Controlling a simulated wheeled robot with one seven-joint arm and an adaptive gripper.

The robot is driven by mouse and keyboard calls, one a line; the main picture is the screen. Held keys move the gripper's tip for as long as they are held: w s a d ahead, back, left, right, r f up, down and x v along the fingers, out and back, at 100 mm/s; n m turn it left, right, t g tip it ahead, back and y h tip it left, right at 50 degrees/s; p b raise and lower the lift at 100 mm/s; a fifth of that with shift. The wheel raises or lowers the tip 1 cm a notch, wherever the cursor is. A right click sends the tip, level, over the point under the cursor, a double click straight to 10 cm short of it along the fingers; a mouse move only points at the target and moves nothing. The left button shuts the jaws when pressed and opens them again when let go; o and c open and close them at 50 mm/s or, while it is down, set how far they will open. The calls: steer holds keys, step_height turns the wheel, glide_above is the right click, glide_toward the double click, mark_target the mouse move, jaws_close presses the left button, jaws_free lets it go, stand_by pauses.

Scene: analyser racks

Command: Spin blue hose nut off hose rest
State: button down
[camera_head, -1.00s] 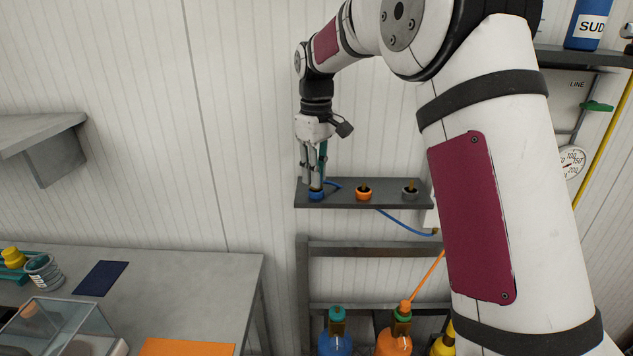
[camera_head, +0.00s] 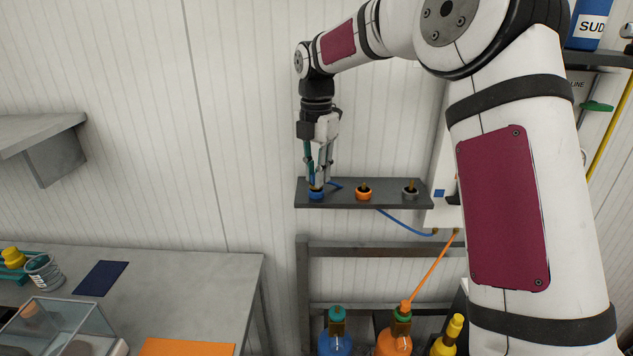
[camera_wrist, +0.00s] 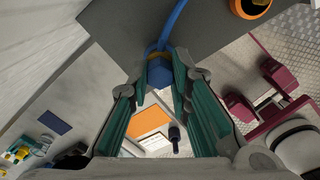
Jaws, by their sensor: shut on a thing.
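The blue hose nut (camera_head: 316,195) sits at the left end of the dark grey hose rest (camera_head: 340,204), a shelf on the wall. My gripper (camera_head: 318,187) points straight down over it, with its fingertips at the nut. In the wrist view the blue nut (camera_wrist: 160,72) lies between the tips of my teal-lined fingers (camera_wrist: 160,80), and the blue hose (camera_wrist: 172,27) runs from it across the hose rest (camera_wrist: 125,30). My gripper is shut on the nut. The nut's underside and any thread are hidden.
An orange nut (camera_head: 363,193) and a grey nut (camera_head: 410,192) sit further right on the rest. Below stand a blue bottle (camera_head: 335,342), an orange bottle (camera_head: 394,341) and a yellow bottle (camera_head: 443,346). A grey table (camera_head: 190,285) is at lower left.

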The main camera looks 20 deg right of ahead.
steer(key=shift+n, duration=0.8)
steer(key=c, duration=1.4)
jaws_free()
step_height(320, 180, up, 11)
steer(key=s+a+r+m+t+h, duration=0.1)
steer(key=s+a+r+m, duration=0.1)
steer(key=s+r+m, duration=0.35)
steer(key=s+d+f+m+t, duration=0.1)
steer(key=s+f+m, duration=0.4)
steer(key=s+m, duration=0.5)
steer(key=s+d+f+m+t+y, duration=0.1)
steer(key=s+f+m+t, duration=0.2)
steer(key=s+m, duration=0.8)
steer(key=s+f, duration=0.2)
steer(key=s, duration=0.6)
steer(key=shift+s, duration=0.25)
